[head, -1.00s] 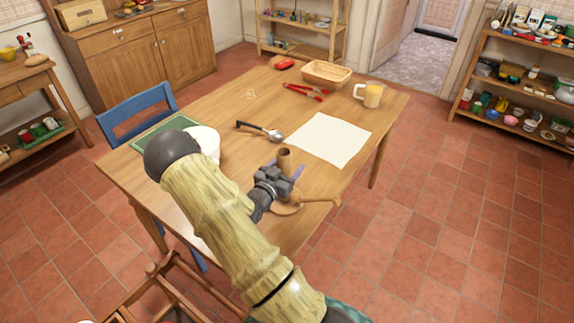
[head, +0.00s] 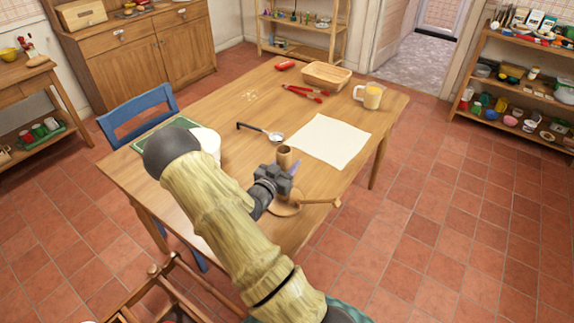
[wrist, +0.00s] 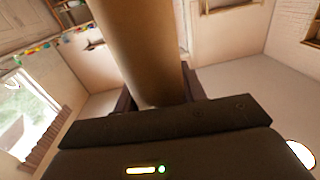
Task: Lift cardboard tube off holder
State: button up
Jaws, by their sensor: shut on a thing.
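The brown cardboard tube (head: 284,155) stands upright near the table's front edge, its top showing above my gripper. My gripper (head: 283,176) is shut on the tube. In the wrist view the tube (wrist: 145,50) runs up from between the fingers, large and close. The wooden holder (head: 285,208) has a round base on the table and an arm sticking out to the right. It is below my gripper. My gripper hides the tube's lower part, so I cannot tell whether the tube still touches the holder.
A white sheet (head: 328,141) lies just behind the tube on the wooden table (head: 215,200). A ladle (head: 262,131), red tongs (head: 305,93), a basket (head: 327,75) and a mug of orange drink (head: 369,95) lie farther back. A blue chair (head: 138,115) is at the left.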

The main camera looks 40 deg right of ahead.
notch_tip(320, 180, up, 18)
jog(key=p, duration=1.1)
dwell(1.0)
jog(key=shift+a+f, duration=0.1)
